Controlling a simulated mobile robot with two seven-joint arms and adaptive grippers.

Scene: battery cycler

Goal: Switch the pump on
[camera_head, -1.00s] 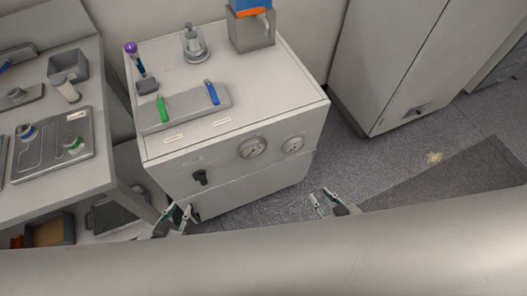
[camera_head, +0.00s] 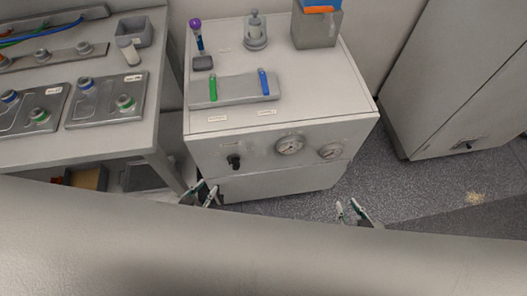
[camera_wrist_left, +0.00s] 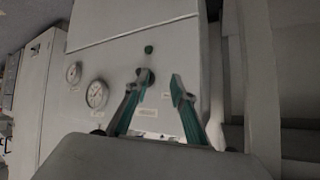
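The pump is not clearly identifiable by a label I can read. A grey cabinet (camera_head: 200,150) carries a black rotary knob (camera_head: 234,161) on its front, left of two round gauges. My left gripper (camera_head: 203,188) is open and empty, below and left of the knob, apart from it in the head view. In the left wrist view the open fingers (camera_wrist_left: 153,82) point at the cabinet front, and a dark knob-like part (camera_wrist_left: 148,50) shows just beyond them; the left finger partly hides what lies behind it. My right gripper (camera_head: 347,206) is open and empty, right of the cabinet.
On the cabinet top are a block (camera_head: 236,88) with green and blue handles, a purple-capped tube (camera_head: 196,30), a glass vessel (camera_head: 255,32) and a grey box (camera_head: 316,28). A bench (camera_head: 150,110) stands left.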

